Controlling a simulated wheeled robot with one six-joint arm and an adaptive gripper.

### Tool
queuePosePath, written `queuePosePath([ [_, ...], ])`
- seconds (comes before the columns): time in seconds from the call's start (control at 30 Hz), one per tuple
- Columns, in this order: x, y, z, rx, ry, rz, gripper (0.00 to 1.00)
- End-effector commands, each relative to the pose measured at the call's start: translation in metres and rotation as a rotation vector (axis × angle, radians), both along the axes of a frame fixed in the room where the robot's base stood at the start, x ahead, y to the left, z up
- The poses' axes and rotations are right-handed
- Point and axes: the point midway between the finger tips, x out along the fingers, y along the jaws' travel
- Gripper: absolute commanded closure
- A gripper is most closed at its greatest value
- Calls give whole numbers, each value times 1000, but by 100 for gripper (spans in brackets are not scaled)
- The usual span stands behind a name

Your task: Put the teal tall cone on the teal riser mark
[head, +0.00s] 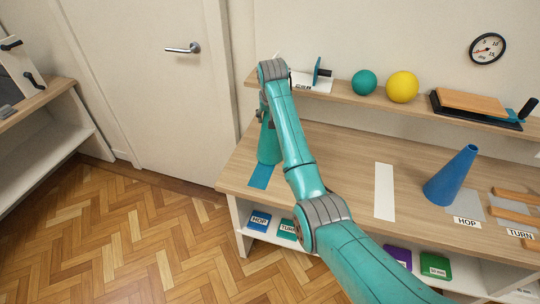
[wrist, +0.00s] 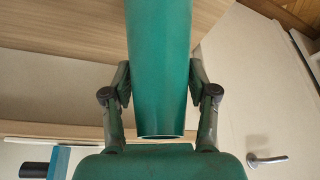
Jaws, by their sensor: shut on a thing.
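The teal tall cone (head: 267,148) is upright at the left end of the workbench, partly hidden behind my arm. In the wrist view the cone (wrist: 160,60) runs between the two fingers, its narrow open rim toward the palm. My gripper (wrist: 160,85) is shut on it; in the head view the gripper is mostly hidden by my arm. A blue to teal strip (head: 262,177) lies on the bench at the cone's base. I cannot tell whether the base touches it or hovers just above. No raised riser is clearly visible there.
A blue cone (head: 452,176) stands on the right by a HOP label (head: 467,223). A white strip (head: 384,192) lies mid-bench. The back shelf (head: 345,98) holds a teal ball (head: 364,82) and a yellow ball (head: 402,87). Bare bench lies around the white strip.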

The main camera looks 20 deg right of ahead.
Motion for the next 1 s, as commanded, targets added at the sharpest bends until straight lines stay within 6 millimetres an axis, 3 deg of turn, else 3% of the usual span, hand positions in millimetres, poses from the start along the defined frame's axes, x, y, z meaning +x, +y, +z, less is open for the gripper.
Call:
queuePosePath([
  [0.53,0,0,-6,0,0,0,80],
  [0.57,0,0,-5,0,0,0,34],
  [0.63,0,0,-5,0,0,0,17],
  [0.67,0,0,-5,0,0,0,13],
  [0.9,0,0,-5,0,0,0,13],
  [0.97,0,0,-6,0,0,0,0],
  [1.0,0,0,-6,0,0,0,0],
])
